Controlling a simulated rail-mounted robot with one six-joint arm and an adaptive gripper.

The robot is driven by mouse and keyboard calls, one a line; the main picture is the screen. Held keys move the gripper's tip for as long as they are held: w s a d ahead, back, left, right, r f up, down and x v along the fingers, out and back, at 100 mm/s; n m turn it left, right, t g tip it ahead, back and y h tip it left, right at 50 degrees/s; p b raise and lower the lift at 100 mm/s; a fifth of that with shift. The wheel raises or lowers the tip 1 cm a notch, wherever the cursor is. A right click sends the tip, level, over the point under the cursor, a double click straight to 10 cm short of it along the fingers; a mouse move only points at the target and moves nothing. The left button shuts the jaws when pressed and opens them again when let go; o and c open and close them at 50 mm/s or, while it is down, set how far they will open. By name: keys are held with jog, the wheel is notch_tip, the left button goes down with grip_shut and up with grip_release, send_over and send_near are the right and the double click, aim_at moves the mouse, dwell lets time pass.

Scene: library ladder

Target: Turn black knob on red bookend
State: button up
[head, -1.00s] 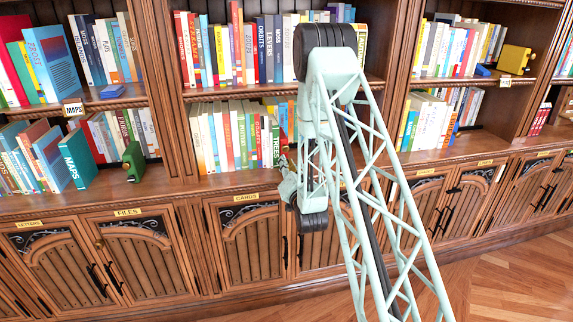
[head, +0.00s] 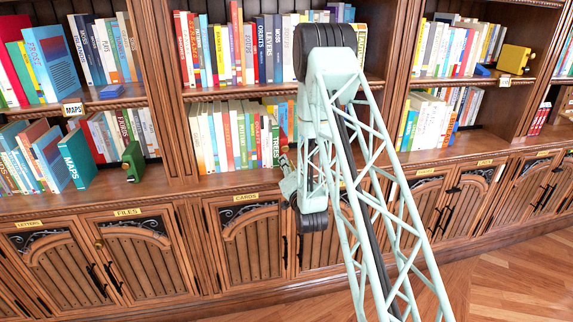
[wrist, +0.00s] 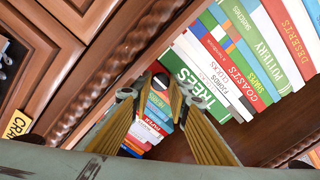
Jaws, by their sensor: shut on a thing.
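My gripper (wrist: 160,92) shows in the wrist view as two yellowish fingers with grey tips, reaching in beside the green TREES book. The tips are closed on a small dark round piece (wrist: 160,82), which I take to be the black knob; the tips partly cover it. A small orange-brown edge just above it may be part of the red bookend, but I cannot make out its body. In the head view my gripper (head: 287,163) is at the front of the middle lower shelf, right of the TREES book, and my arm hides much of that spot.
The green TREES book (wrist: 200,95) stands close to the fingers, with a row of books beside it. A green bookend (head: 134,161) stands on the left shelf, and a yellow one (head: 515,58) at the upper right. Cabinets with labels run below the ledge.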

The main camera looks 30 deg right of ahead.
jog(key=o, duration=0.8)
jog(key=shift+a, duration=0.1)
jog(key=shift+o, duration=0.2)
jog(key=shift+s+f, duration=0.15)
jog(key=shift+f, duration=0.05)
jog(key=shift+s, duration=0.7)
jog(key=v, duration=0.6)
jog(key=shift+a+r, duration=0.25)
jog(key=shift+s, duration=0.15)
jog(key=shift+r, duration=0.1)
